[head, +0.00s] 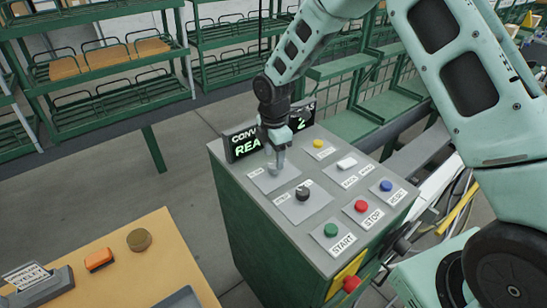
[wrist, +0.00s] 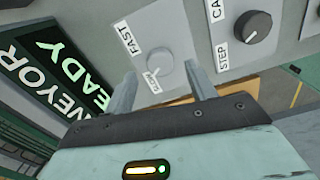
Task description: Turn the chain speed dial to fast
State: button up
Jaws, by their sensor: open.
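The chain speed dial (wrist: 157,64) is a pale grey round knob on a light plate in the wrist view. A FAST label sits above and left of it, and a small label, probably SLOW, lies below it. Which way its pointer faces is too unclear to tell. My gripper (wrist: 161,72) is open, with one finger on each side of the dial in this view; whether they touch it I cannot tell. In the head view my gripper (head: 276,160) points down over the dial's plate (head: 262,184) and mostly hides the dial.
A black knob (head: 302,192) marked STEP is close by on the same console (head: 224,165). Green START (head: 331,230), red STOP (head: 362,206), blue (head: 386,186) and yellow (head: 318,143) buttons share the panel. A display (head: 245,145) reading READY stands directly behind my gripper.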

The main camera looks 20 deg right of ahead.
aim_at(274, 168)
jog(key=shift+f, duration=1.5)
jog(key=c, duration=1)
